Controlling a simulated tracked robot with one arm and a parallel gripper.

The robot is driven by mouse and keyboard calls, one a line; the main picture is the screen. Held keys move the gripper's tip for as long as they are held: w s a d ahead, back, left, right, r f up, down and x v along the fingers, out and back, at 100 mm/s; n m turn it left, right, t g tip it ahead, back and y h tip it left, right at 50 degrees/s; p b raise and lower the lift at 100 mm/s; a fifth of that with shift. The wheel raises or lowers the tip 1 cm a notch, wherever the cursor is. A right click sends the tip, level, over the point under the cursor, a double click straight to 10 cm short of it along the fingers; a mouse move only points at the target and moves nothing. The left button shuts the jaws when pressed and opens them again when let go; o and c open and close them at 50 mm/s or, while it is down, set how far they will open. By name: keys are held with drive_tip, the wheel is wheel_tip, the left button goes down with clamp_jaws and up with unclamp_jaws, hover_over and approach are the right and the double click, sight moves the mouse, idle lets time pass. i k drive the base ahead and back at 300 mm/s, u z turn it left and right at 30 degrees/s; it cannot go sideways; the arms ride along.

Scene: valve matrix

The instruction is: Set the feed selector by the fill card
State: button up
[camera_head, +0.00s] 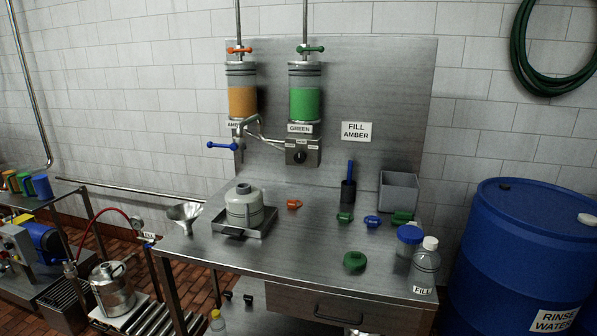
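The fill card (356,131) is on the steel back panel and reads "FILL AMBER". To its left, below the green cylinder, is a small grey box with a dark round knob (299,157), which looks like the feed selector. Small labels sit on the box, too small to read, and I cannot tell which way the knob points. The amber cylinder (242,100) has an orange handle (238,50) above it. The green cylinder (305,97), labelled "GREEN", has a green handle (310,49) above it. A blue handle (222,145) is at the spout. My gripper is not in view.
On the steel bench (310,245) stand a grey jug (243,207) in a tray, a funnel (184,215), coloured caps, a grey bin (398,190) and a bottle labelled "FILL" (425,268). A blue drum (525,260) stands right. The bench's front middle is mostly clear.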

sight(300, 158)
drive_tip(key=k, duration=0.45)
drive_tip(key=z, duration=0.35)
drive_tip(key=i, duration=1.2)
drive_tip(key=u, duration=0.35)
drive_tip(key=i, duration=1)
drive_tip(key=u, duration=0.65)
